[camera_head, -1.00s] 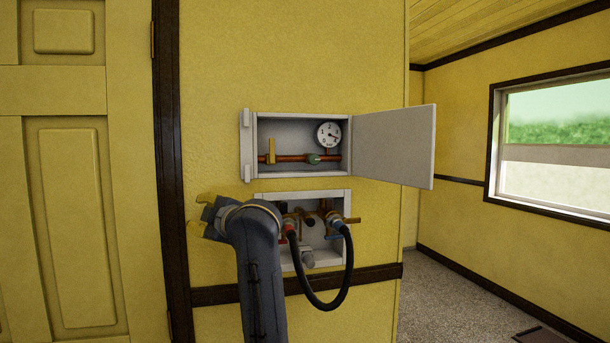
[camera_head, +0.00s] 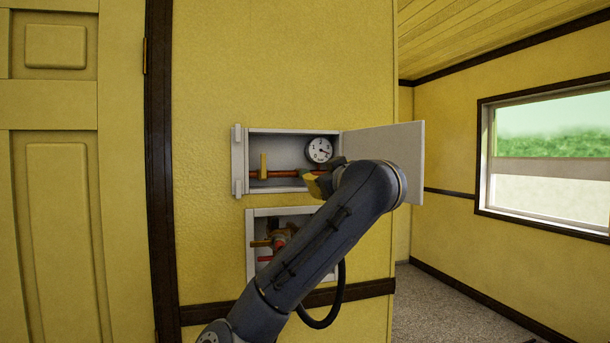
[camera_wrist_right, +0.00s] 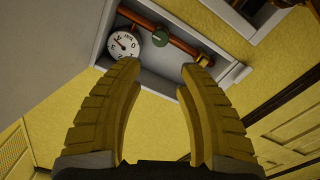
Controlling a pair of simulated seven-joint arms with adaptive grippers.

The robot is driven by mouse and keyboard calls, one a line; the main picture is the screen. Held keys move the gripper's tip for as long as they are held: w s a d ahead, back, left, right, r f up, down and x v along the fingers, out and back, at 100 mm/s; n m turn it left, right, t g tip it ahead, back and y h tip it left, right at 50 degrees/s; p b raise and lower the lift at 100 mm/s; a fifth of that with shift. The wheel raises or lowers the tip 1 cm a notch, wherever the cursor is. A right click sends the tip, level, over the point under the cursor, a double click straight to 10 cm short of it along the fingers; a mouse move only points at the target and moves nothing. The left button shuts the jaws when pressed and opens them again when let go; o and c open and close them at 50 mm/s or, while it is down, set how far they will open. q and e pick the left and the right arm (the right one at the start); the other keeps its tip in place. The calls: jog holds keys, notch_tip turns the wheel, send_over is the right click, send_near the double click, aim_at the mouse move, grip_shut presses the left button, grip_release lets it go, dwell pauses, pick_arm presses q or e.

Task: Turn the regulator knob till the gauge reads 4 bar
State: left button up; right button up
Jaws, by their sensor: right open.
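The round white gauge (camera_head: 319,150) is in the open upper wall box, its dark needle pointing right and slightly down in the head view. Its exact reading is too small to tell. The gauge also shows in the right wrist view (camera_wrist_right: 124,45).
The box door (camera_head: 393,148) stands open to the right, behind my wrist. A yellow lever (camera_head: 264,166) is on the pipe's left.

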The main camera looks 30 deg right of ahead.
aim_at(305, 173)
jog(key=x, duration=1.4)
jog(key=shift+w, duration=0.3)
grip_shut()
